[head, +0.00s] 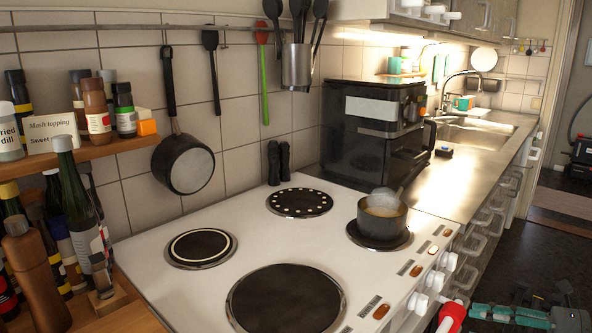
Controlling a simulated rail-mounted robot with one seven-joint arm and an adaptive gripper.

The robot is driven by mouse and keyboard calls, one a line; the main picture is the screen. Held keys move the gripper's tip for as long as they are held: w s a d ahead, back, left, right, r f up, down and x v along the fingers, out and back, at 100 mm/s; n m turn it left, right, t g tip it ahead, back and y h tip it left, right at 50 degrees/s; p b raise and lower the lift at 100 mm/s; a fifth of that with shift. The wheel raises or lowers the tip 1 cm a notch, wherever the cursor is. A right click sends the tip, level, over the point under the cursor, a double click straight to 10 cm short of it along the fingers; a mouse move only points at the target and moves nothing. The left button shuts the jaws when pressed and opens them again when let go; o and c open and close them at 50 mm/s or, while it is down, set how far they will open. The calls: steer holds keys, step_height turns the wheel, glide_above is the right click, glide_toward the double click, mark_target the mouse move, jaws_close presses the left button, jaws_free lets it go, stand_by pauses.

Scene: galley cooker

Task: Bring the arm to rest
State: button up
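Teal and dark grey mechanical parts (532,317) show at the bottom right, cut off by the lower edge. They look like part of my arm or gripper, low in front of the counter, over the dark floor. I cannot make out two fingertips or whether anything is between them. The parts appear apart from the cooker (243,237).
A red object (452,316) with a white end is by the cooker's front knobs (447,261). Bottles (72,205) crowd the left, below a spice shelf (95,160). A black appliance (372,135) stands behind the pot. Open floor (545,245) lies at right.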

steer(key=w+m+t+p, duration=0.2)
steer(key=w+t, duration=0.1)
steer(key=w, duration=0.4)
steer(key=shift+d, duration=0.4)
steer(key=shift+s+f, duration=0.1)
